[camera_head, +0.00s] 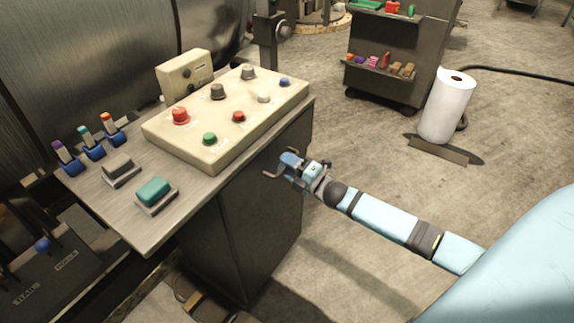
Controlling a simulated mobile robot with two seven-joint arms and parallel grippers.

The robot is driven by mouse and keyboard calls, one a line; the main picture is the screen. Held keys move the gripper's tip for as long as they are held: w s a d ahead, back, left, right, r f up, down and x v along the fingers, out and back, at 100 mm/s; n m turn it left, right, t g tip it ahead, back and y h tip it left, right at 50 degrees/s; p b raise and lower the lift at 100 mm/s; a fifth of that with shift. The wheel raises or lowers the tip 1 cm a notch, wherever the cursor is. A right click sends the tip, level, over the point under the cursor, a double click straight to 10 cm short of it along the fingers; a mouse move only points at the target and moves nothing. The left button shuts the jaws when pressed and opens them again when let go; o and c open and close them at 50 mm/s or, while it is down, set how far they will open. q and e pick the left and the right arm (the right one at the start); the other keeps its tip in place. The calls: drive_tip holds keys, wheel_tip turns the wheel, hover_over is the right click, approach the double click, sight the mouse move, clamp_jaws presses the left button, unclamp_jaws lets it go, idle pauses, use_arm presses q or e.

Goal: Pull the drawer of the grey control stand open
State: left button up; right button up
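The grey control stand (258,228) has a dark cabinet body under a light grey top (150,222). A bar handle (266,175) sticks out high on its right-facing side. The drawer front shows no clear gap against the body, though the gripper partly covers it. My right gripper (287,164) is at the handle, its fingers overlapping the handle's outer bar. I cannot tell whether its fingers are closed on the bar or only around it. My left gripper is not in view.
A cream button box (225,130), levers (90,145) and two pedal-like switches (153,191) sit on the stand's top. A dark tool cart (390,50) and a white roll (447,108) stand behind on the right.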

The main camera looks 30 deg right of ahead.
clamp_jaws()
use_arm(q)
drive_tip(key=p, duration=0.2)
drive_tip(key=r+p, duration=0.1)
drive_tip(key=p, duration=0.2)
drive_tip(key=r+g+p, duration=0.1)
drive_tip(key=p, duration=0.2)
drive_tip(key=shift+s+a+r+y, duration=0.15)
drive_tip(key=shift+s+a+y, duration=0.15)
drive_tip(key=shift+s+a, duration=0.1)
use_arm(e)
drive_tip(key=r+v, duration=0.2)
drive_tip(key=v, duration=0.9)
drive_tip(key=r+v, duration=0.2)
drive_tip(key=v, duration=1)
drive_tip(key=shift+s+r, duration=0.2)
drive_tip(key=shift+s, duration=0.25)
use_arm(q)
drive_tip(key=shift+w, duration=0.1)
use_arm(e)
drive_tip(key=shift+d, duration=0.15)
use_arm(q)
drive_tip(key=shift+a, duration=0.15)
use_arm(e)
unclamp_jaws()
